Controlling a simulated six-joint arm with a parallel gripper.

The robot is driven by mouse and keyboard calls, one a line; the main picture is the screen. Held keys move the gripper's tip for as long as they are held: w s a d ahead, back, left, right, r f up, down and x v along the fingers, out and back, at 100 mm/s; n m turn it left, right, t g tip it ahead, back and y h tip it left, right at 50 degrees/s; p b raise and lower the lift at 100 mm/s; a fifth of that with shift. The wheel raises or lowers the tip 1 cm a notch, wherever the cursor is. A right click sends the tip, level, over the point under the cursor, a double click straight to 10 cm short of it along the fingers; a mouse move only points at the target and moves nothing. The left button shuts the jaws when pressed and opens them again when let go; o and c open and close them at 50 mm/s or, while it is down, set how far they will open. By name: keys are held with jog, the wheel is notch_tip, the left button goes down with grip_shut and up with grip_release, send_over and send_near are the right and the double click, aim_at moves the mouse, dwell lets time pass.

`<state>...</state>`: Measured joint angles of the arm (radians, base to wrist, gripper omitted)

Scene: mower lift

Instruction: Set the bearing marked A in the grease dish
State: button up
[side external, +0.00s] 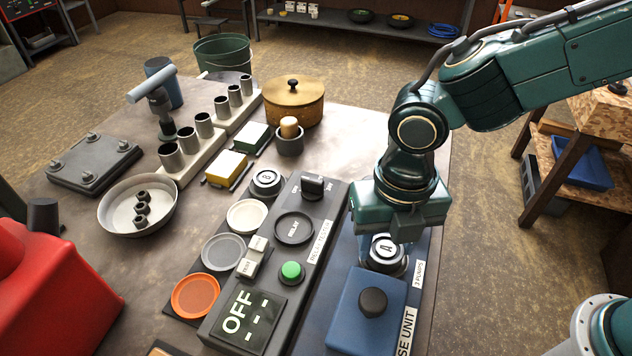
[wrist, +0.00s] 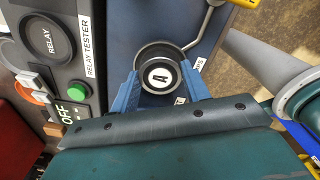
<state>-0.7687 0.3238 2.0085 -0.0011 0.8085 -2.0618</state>
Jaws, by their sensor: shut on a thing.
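The bearing marked A (side external: 386,247) is a dark round part with a white lettered face. It is at the far end of the blue unit (side external: 350,326), whose partly hidden label reads "SE UNIT". In the wrist view the bearing (wrist: 159,77) sits between the two blue fingers of my gripper (wrist: 160,80), which is shut on it. A dark round rim shows around and below the bearing, seemingly the grease dish (side external: 384,266). I cannot tell whether the bearing rests on its bottom. A black knob (side external: 373,301) stands on the blue unit, nearer the camera.
The relay tester (side external: 331,232) with a green button (side external: 291,271) and an OFF display lies just left. Beyond it are coloured round pads and a bearing marked B (side external: 267,180). A bowl of nuts (side external: 112,214), metal cups and a brown pot (side external: 294,106) stand farther left and back.

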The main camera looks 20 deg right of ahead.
aim_at(387, 246)
jog(key=shift+f, duration=0.25)
jog(key=o, duration=0.8)
jog(key=shift+r, duration=0.1)
notch_tip(387, 246, up, 11)
dwell(1.3)
jog(key=shift+d, duration=0.1)
dwell(0.4)
